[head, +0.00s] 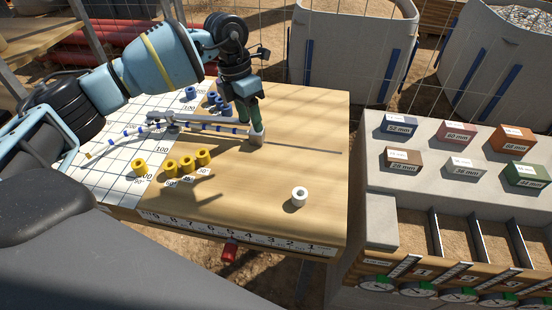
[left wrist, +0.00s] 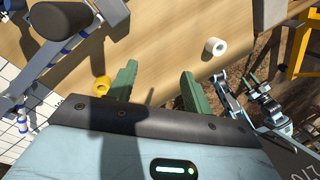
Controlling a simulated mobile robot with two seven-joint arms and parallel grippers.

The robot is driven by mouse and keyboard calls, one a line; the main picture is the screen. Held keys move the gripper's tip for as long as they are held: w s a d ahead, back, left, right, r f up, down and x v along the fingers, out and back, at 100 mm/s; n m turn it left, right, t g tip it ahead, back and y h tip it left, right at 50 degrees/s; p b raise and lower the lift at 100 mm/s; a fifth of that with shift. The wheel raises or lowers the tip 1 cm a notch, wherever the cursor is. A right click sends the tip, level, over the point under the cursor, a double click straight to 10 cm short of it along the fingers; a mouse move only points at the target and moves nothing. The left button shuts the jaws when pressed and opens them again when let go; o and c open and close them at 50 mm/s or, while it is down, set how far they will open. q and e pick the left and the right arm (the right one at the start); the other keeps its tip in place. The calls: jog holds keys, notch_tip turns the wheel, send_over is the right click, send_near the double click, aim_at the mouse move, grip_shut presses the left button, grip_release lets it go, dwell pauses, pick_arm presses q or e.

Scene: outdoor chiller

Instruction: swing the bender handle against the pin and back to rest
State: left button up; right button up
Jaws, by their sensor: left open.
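The grey bender (head: 190,119) lies on the wooden bench top, its lever pointing right. In the left wrist view the knob (left wrist: 60,19) looks dark and sits at upper left. A striped blue-and-white rod (head: 120,135) runs left from the bender. My left gripper (head: 247,119) points down close to the knob, green fingers apart. In its wrist view nothing shows between them. Several yellow pins (head: 187,166) stand in front of the bender, by angle marks. Which pin counts is unclear.
A white ring-shaped piece (head: 299,197) stands near the bench's front right. Blue pieces (head: 213,101) stand behind the bender. A grey block shelf (head: 435,145) with coloured labelled blocks is to the right, across a gap. The bench's right part is mostly clear.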

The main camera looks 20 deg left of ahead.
pick_arm(q)
jog(key=s+d+f+g+h, duration=0.1)
jog(key=s+d+f+h, duration=0.2)
jog(key=d, duration=0.7)
jog(key=shift+s+f+m+h, duration=0.3)
jog(key=shift+s+f+h, duration=0.1)
jog(key=shift+s+f, duration=0.2)
pick_arm(e)
jog(key=shift+d+r, duration=0.1)
jog(key=shift+r, duration=0.35)
pick_arm(q)
jog(key=shift+w, duration=0.1)
jog(key=shift+c, duration=0.2)
